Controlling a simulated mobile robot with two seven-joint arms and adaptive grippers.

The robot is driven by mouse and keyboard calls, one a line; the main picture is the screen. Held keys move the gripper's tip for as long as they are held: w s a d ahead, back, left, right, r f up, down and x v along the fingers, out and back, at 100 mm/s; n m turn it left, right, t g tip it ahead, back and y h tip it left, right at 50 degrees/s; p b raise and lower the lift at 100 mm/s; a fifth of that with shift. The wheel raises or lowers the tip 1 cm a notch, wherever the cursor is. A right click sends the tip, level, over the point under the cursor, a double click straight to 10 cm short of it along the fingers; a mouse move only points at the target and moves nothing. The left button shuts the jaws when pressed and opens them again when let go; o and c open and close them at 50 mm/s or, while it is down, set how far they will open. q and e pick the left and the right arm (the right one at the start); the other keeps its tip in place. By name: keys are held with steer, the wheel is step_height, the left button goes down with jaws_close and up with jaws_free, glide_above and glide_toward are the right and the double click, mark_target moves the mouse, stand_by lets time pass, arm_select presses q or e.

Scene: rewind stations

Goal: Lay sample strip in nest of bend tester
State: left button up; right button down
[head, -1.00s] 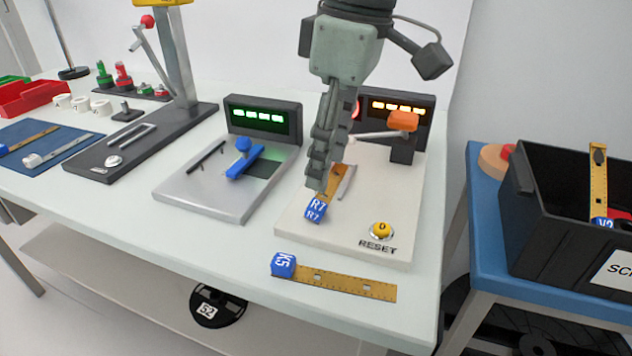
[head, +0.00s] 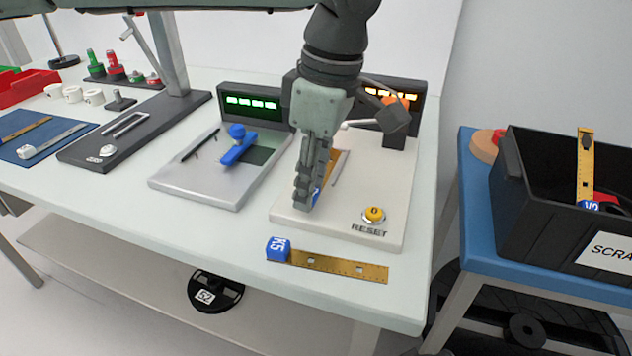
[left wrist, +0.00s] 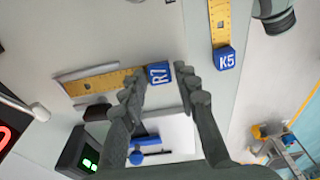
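A yellow strip with a blue R7 end block (left wrist: 158,75) lies on the pale base of the bend tester (head: 340,222), beside a thin metal rail. In the head view most of this strip is hidden behind my gripper. My left gripper (head: 305,203) points down at the block end. In the left wrist view its fingers (left wrist: 163,72) are apart, with the R7 block in line with the gap between them. I cannot tell whether they touch it. A second strip, with a blue K5 block (head: 278,249), lies on the table in front. My right gripper is not seen.
The tester has a yellow reset button (head: 374,214) and an orange-ended lever (head: 397,100). A grey station with a blue clamp (head: 238,148) stands left of it. A black scrap bin (head: 530,220) holding a strip stands on a blue stand at right. The front table edge is mostly clear.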

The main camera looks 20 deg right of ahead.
arm_select(q)
jaws_close()
steer(key=shift+r, duration=0.1)
